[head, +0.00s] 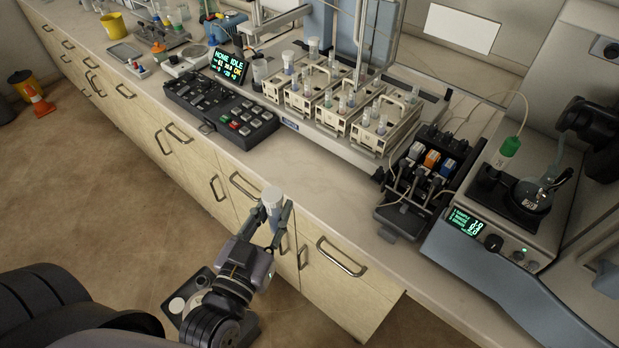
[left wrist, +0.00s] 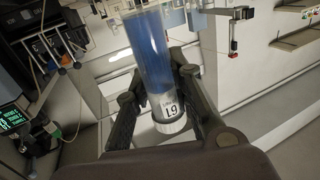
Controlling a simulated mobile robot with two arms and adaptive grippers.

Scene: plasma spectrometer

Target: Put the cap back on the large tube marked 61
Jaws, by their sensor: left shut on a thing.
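My left gripper (head: 272,214) is shut on a large tube (head: 272,193), held in front of the counter edge, above the drawers. In the left wrist view the fingers (left wrist: 160,108) stand on either side of the tube (left wrist: 153,50). It is clear, with blue contents and a label (left wrist: 170,107) that appears to read 61, upside down in this view. The end near the label is white and round; I cannot tell whether this is a cap or a bare rim. No separate loose cap can be made out. My right gripper is not in view.
The counter (head: 320,185) is bare along its front, between the black control panel (head: 220,108) and the pump unit (head: 425,165). Racks (head: 345,105) with several small tubes stand behind. The spectrometer (head: 510,215) is at right. Drawer handles (head: 340,258) stick out below the counter.

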